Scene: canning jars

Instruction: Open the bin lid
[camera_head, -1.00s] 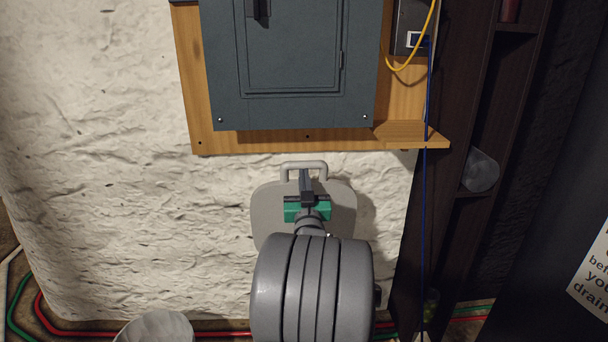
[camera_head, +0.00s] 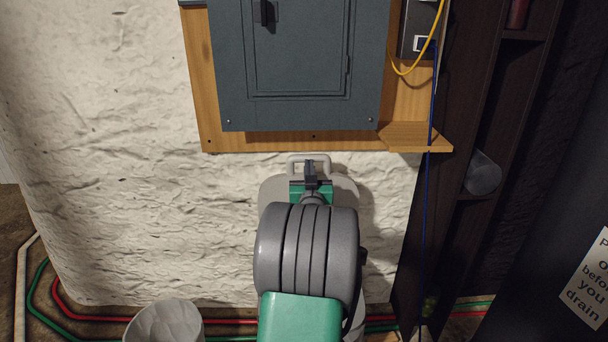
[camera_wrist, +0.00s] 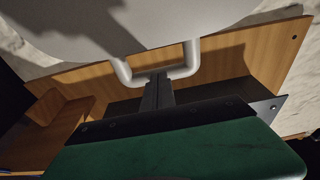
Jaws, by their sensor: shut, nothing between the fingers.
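The bin lid (camera_head: 346,192) is a light grey rounded plate against the pale wall, below the electrical panel. Its loop handle (camera_head: 296,163) is at its upper edge. My gripper (camera_head: 310,165) lies in front of the lid, its dark fingers pointing at the handle. In the wrist view the lid (camera_wrist: 200,20) fills the top and the handle (camera_wrist: 188,66) hangs from its edge. My gripper (camera_wrist: 158,80) is shut and empty, its tips at the handle's bar; contact is unclear. My arm hides the lower lid and whatever is under it.
The grey electrical panel (camera_head: 300,105) on a wooden board (camera_head: 208,125) is just above the handle, with a small wooden ledge (camera_head: 415,138) at right. A dark shelf (camera_head: 455,110) stands at right. A pale round object (camera_head: 165,325) is at lower left. Coloured pipes (camera_head: 95,315) run along the floor.

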